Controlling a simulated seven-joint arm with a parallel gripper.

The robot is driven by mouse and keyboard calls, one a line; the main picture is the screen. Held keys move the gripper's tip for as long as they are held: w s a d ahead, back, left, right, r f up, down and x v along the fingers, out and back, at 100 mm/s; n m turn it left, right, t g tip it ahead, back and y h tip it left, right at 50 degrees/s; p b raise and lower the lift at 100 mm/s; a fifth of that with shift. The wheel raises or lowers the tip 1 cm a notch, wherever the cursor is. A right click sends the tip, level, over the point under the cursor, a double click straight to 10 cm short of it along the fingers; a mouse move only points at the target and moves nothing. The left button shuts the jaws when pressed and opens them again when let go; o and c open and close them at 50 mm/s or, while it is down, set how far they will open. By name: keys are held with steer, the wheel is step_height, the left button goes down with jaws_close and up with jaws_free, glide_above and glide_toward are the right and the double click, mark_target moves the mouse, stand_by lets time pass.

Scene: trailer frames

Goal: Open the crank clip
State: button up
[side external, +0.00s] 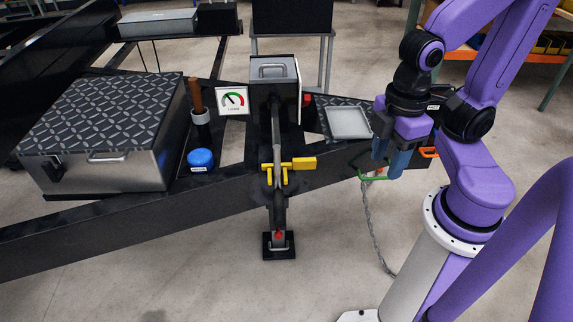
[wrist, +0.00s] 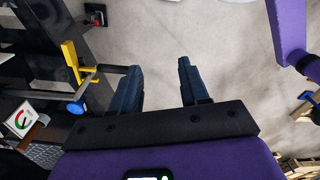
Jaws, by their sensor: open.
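A yellow clip-like piece (side external: 290,164), which I take to be the crank clip, sits across the dark upright jack and its crank (side external: 276,130) in the middle of the side view. It also shows at the upper left of the wrist view (wrist: 72,62). Whether it is open or closed I cannot tell. My gripper (side external: 388,168) is to the right of it, apart from it, with blue fingers pointing down. In the wrist view my gripper (wrist: 158,70) has its fingers spread with nothing between them.
A black trailer beam (side external: 120,222) runs behind the jack. A metal toolbox (side external: 110,173), blue cap (side external: 200,159) and gauge sign (side external: 232,100) stand left. A green ring (side external: 361,165) and chain (side external: 372,218) hang near my gripper. The floor in front is clear.

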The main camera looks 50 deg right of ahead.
steer(key=w+m, duration=0.1)
steer(key=w, duration=0.5)
steer(key=m, duration=0.3)
glide_above(308, 159)
step_height(308, 159, down, 7)
step_height(308, 159, down, 16)
steer(key=shift+f, duration=0.15)
jaws_close()
